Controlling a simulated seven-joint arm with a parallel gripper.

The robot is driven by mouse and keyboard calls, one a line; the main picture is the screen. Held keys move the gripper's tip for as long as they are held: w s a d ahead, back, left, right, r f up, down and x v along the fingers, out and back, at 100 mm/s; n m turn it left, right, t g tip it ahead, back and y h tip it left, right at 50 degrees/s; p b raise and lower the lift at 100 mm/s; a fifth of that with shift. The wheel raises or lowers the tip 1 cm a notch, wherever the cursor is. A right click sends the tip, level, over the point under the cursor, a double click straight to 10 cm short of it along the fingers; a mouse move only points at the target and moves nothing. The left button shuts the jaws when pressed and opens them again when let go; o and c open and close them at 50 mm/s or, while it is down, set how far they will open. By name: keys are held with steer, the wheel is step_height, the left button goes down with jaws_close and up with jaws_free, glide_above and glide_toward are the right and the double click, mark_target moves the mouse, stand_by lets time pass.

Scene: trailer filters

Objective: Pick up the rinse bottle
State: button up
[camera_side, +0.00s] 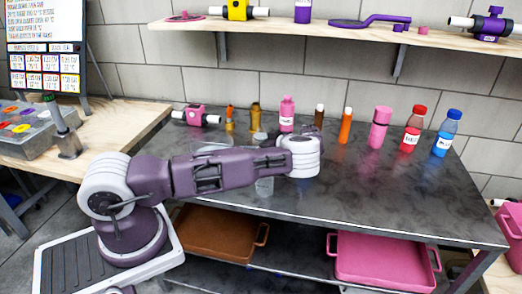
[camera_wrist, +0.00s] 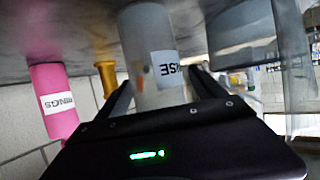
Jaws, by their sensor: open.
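The rinse bottle (camera_wrist: 142,50) is pale and translucent, with a white label whose visible letters end in "NSE". It fills the middle of the wrist view, which shows the scene upside down. My gripper (camera_wrist: 162,82) is open, with one dark finger on each side of the bottle. I cannot tell whether either finger touches it. In the side view my arm reaches over the table's left half, and its wrist hides the fingers. I cannot clearly make out the rinse bottle in that view.
A pink bottle (camera_side: 287,114) and an amber bottle (camera_side: 255,116) stand behind my wrist. Orange, pink, red-capped (camera_side: 411,130) and blue (camera_side: 446,133) bottles stand to the right. A large clear container (camera_wrist: 245,40) is close beside my gripper. The table's front right (camera_side: 400,205) is clear.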

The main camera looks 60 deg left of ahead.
steer(key=shift+a+f, duration=0.15)
steer(key=shift+a, duration=0.2)
jaws_close()
